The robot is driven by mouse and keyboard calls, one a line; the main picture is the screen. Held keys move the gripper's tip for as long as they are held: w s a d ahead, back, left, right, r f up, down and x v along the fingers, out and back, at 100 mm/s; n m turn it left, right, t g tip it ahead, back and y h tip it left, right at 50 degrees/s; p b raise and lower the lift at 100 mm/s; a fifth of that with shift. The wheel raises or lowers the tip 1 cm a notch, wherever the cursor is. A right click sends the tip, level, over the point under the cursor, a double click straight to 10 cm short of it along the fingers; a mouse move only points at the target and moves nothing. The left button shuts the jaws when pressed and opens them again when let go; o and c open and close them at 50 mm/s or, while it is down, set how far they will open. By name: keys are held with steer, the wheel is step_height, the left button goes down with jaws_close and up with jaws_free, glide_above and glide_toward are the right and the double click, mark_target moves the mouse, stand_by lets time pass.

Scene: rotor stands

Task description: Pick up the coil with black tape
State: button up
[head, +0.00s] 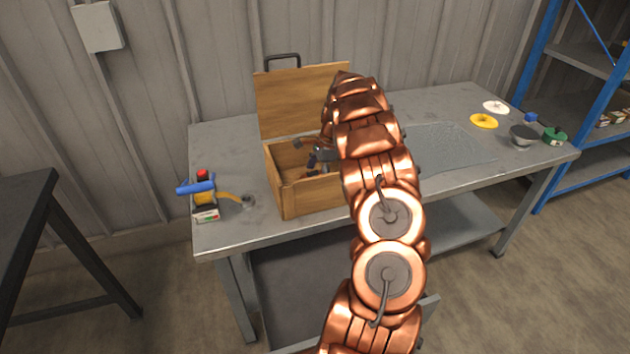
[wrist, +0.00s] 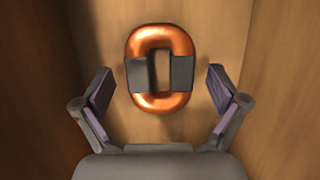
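The coil (wrist: 160,38) is a copper-coloured oval ring with black tape (wrist: 181,74) wrapped on its left and right sides. It lies on the wooden floor of the box, in the upper middle of the wrist view. My gripper (wrist: 158,88) is open, with one finger on each side of the coil and a gap to both. The coil is not held. In the head view my gripper (head: 312,158) is in the open wooden box (head: 318,197), partly hidden by my arm, and the coil cannot be made out there.
The box's lid (head: 290,100) stands raised at the back. A tool with a blue bar (head: 196,187) is on the table's left end. A grey mat (head: 450,147), a yellow disc (head: 484,121), a white disc (head: 496,106) and a dark bowl (head: 522,136) are on the right.

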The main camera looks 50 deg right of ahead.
steer(key=c, duration=1.4)
steer(key=shift+c, duration=0.2)
steer(key=shift+r, duration=0.15)
